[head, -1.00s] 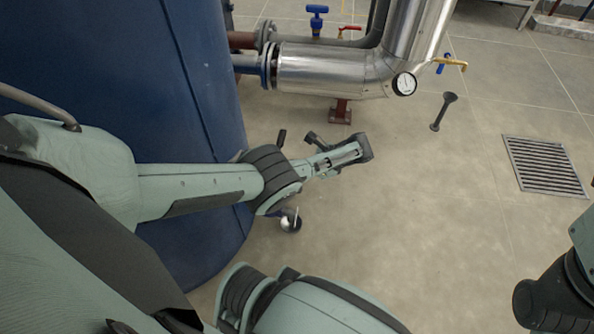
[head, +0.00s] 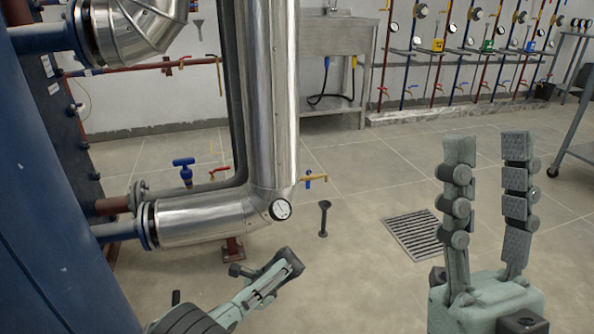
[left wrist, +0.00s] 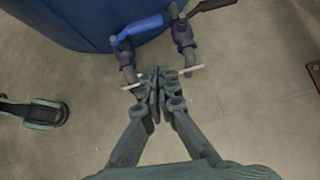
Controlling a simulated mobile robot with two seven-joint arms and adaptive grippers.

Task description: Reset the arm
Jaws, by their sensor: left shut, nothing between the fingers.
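My right gripper (head: 488,142) stands at the right of the head view, its two fingers upright and spread apart with nothing between them. My left arm comes in at the bottom of the head view, but its fingers cannot be made out there. In the left wrist view my left gripper (left wrist: 160,76) has its fingers together and empty. Just beyond the fingertips are a valve with a blue handle (left wrist: 142,27) and one with a dark handle (left wrist: 212,5). I cannot tell whether the fingers touch them.
A blue tank (head: 45,210) stands at the left. A silver insulated pipe (head: 272,100) with a gauge (head: 280,209) rises beside it. A floor drain (head: 415,234) lies in open floor. A metal sink (head: 340,38) and wall piping are at the back.

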